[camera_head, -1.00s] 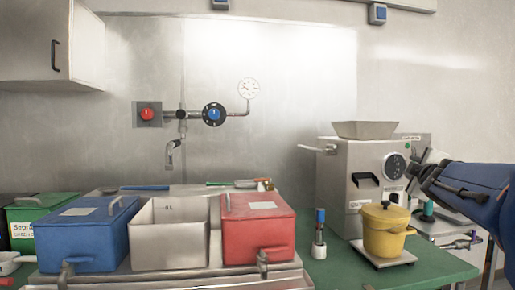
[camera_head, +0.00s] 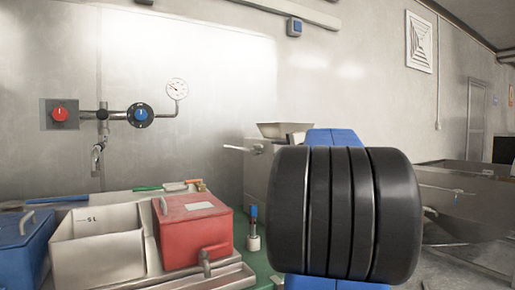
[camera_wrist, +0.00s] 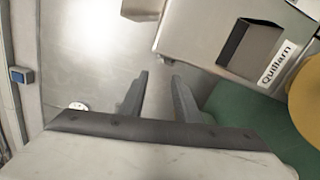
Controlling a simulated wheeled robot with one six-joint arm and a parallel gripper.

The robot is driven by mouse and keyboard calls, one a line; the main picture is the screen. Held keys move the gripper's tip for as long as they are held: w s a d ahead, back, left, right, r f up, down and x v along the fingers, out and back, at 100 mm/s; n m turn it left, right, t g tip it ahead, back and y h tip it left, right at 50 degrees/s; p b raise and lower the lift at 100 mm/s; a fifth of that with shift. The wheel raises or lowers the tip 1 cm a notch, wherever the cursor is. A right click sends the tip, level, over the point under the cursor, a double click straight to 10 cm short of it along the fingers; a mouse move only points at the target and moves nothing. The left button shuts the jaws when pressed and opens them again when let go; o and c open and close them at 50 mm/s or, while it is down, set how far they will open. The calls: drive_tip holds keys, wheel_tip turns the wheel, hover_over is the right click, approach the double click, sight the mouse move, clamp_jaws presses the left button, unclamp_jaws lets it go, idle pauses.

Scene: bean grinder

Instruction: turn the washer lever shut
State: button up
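Steel levers or taps stand at the front of the trough unit in the head view, one (camera_head: 206,262) upright below the red box (camera_head: 192,228). A pale lever (camera_head: 236,149) sticks out left from the grinder (camera_head: 257,170). I cannot tell which lever belongs to the washer. My gripper (camera_wrist: 158,76) is open in the wrist view, with nothing between its two grey fingers. It faces the steel wall, left of the grinder's front, which appears tilted at upper right (camera_wrist: 195,35). The gripper is hidden in the head view, where my arm covers most of the grinder.
A steel bin (camera_head: 97,262) and a blue box (camera_head: 22,245) stand left of the red box. A red knob (camera_head: 60,114), blue dial (camera_head: 140,115) and gauge (camera_head: 177,88) are on the wall. A steel tank (camera_head: 465,195) stands right. A yellow pot (camera_wrist: 308,100) edges into the wrist view.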

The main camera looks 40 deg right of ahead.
sight(262, 146)
drive_tip(key=x, duration=1.4)
drive_tip(key=shift+d, duration=0.15)
clamp_jaws()
